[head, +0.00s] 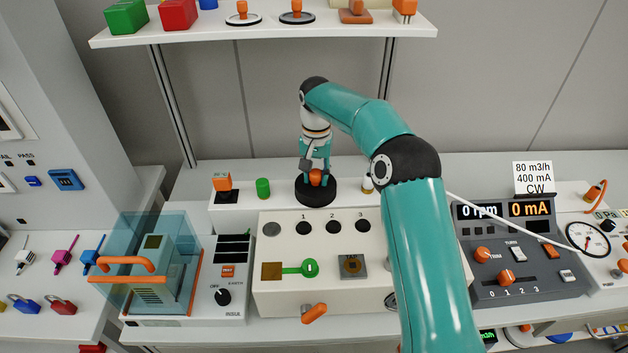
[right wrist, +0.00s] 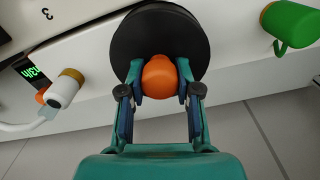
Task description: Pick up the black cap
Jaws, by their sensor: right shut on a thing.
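The black cap is a round black disc (head: 317,193) with an orange knob (head: 316,177) on top. In the head view it is on the white ledge behind the numbered panel. My right gripper (head: 315,172) points down over it and is shut on the orange knob. In the right wrist view, the two fingers (right wrist: 160,88) hold the knob from both sides, and the black disc (right wrist: 150,38) spreads out beyond them. I cannot tell whether the disc touches the ledge. My left gripper is not in view.
On the ledge, a green piece (head: 263,187) and an orange-topped block (head: 222,183) stand left of the cap, and a small white cylinder (head: 367,185) stands close on its right. The white numbered panel (head: 290,250) is in front. A shelf (head: 270,28) hangs above.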

